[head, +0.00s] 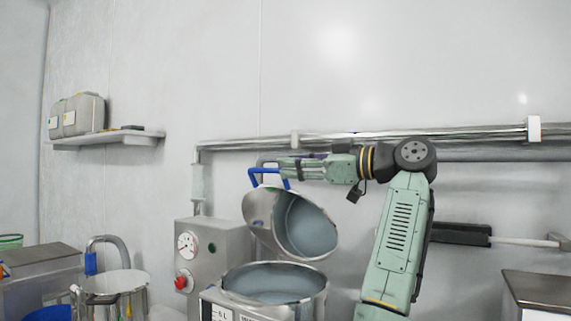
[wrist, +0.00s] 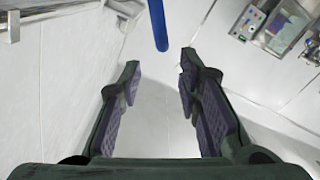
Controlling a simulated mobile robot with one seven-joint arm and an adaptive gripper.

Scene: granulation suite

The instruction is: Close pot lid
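The steel pot (head: 313,305) stands low in the middle of the head view, its mouth uncovered. Its round lid (head: 262,213) is tilted up above the pot, with the grey inner side showing. A blue handle (head: 266,171) sticks up from the lid's upper edge. My gripper (head: 283,164) is level with the handle and comes from the right; whether they touch cannot be told there. In the wrist view my gripper (wrist: 160,69) is open and empty, and the blue bar of the handle (wrist: 159,25) lies just beyond the fingertips, roughly centred between them.
A control box (head: 195,255) with a gauge and red knob stands left of the pot. Steel pipes (head: 460,133) run along the wall behind my arm. A steel vessel (head: 115,290) stands at the lower left. A shelf (head: 100,139) holds canisters.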

